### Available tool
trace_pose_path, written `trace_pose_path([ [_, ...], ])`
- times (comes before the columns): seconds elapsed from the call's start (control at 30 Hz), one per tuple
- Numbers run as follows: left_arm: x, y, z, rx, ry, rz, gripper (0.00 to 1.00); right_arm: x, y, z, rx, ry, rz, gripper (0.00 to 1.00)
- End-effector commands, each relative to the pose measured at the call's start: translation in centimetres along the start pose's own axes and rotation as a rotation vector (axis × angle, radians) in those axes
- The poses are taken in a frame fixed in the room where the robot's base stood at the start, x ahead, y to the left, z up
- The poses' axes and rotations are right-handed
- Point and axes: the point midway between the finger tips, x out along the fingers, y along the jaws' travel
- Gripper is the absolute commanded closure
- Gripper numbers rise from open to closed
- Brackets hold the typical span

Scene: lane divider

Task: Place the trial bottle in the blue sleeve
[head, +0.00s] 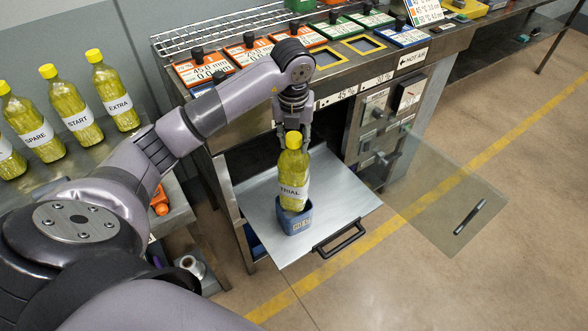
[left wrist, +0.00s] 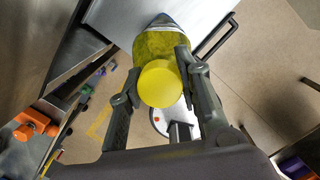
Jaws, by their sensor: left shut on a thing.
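The trial bottle (head: 294,177) is yellow-green with a yellow cap and a white label reading TRIAL. I cannot tell if the bottle rests on the sleeve's bottom. My left gripper (head: 292,135) is shut on the bottle near its cap, from above. In the left wrist view the bottle (left wrist: 158,45) is between the two fingers (left wrist: 158,82), and the sleeve is mostly hidden behind it. My right gripper is not in view.
Several similar bottles, including START (head: 75,110), SPARE (head: 38,120) and EXTRA (head: 113,90), stand on the left bench. The drawer has a black handle (head: 340,237). A workbench with coloured framed plates (head: 245,50) stands behind. A transparent panel (head: 445,195) is at right.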

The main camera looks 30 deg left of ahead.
Motion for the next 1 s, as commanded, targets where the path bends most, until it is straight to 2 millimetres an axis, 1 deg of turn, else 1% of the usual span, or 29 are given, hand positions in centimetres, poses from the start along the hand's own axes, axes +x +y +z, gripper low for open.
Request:
trace_pose_path([
  [0.1,2.7,0.0,-0.4,0.0,0.003,0.0,1.0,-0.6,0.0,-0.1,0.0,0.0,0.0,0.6],
  [0.2,4.7,0.0,-0.6,0.0,0.002,-0.001,1.0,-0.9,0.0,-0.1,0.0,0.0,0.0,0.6],
  [0.3,6.1,0.0,-0.7,0.001,-0.001,-0.001,1.0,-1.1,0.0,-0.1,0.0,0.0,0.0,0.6],
  [0.53,7.7,-0.1,-0.9,0.001,-0.001,-0.002,1.0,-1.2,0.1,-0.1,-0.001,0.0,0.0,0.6],
  [0.7,10.1,-0.1,-1.2,0.001,0.0,-0.001,1.0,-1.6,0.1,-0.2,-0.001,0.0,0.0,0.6],
  [0.8,11.0,-0.1,-1.3,0.001,-0.001,-0.002,1.0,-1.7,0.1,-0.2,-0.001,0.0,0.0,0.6],
  [1.0,11.4,-0.1,-1.3,0.002,-0.004,-0.003,1.0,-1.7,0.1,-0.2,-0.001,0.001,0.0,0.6],
])
